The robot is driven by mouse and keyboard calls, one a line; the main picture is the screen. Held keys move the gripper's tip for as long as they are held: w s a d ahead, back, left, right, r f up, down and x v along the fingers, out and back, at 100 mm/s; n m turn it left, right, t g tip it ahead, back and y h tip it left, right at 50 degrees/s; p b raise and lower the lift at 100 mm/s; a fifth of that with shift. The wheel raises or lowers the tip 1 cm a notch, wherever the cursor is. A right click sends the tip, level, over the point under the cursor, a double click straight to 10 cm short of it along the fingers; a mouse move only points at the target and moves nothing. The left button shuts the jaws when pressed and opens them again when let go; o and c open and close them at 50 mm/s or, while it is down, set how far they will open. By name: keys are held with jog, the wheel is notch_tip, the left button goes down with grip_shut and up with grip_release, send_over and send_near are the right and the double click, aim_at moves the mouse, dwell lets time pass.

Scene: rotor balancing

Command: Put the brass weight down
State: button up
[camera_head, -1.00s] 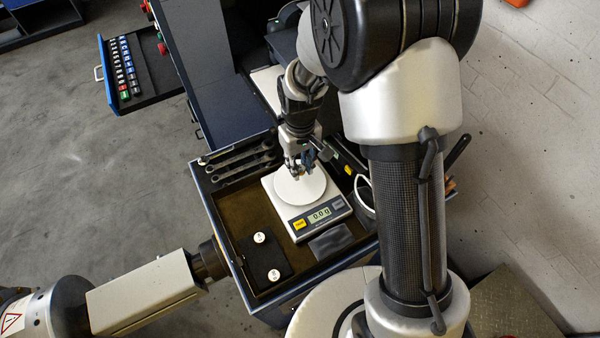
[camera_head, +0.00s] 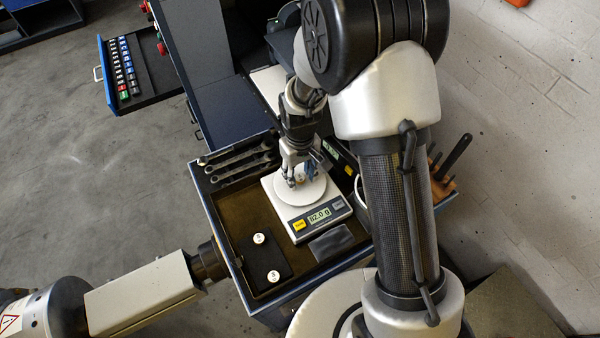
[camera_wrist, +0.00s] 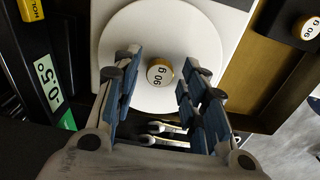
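The brass weight (camera_wrist: 160,73), with a white top marked 90 g, stands upright on the round white pan (camera_wrist: 120,40) of the scale. My gripper (camera_wrist: 160,62) is open around it, with a gap between the weight and each finger. In the head view my gripper (camera_head: 298,181) is low over the pan (camera_head: 314,195), and the weight is mostly hidden by the fingers. The scale display (camera_head: 320,216) reads 82.0 g.
Two more white-topped weights (camera_head: 259,238) (camera_head: 273,275) stand on a dark mat left of the scale. Wrenches (camera_head: 240,160) lie behind them at the tray's back left. A dark pad (camera_head: 331,241) lies in front of the scale, and a tray wall (camera_head: 225,245) borders the left.

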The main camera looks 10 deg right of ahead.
aim_at(300, 177)
jog(key=shift+r, duration=0.1)
notch_tip(300, 177, up, 12)
jog(key=p, duration=0.2)
jog(key=s+d+r+m+t, duration=0.1)
jog(key=s+d+r, duration=0.25)
jog(key=r, duration=0.25)
jog(key=s+d+r+m+t, duration=0.1)
jog(key=s+d+r, duration=0.1)
jog(key=s+r, duration=0.35)
jog(key=s+d+r+m+t, duration=0.1)
jog(key=s+d+r, duration=0.1)
jog(key=s, duration=0.4)
jog(key=s+d+r+m+t, duration=0.1)
jog(key=s+r, duration=0.3)
jog(key=s, duration=0.2)
jog(key=shift+d+m+t, duration=0.3)
jog(key=shift+d, duration=0.05)
notch_tip(300, 177, down, 13)
jog(key=b, duration=1.3)
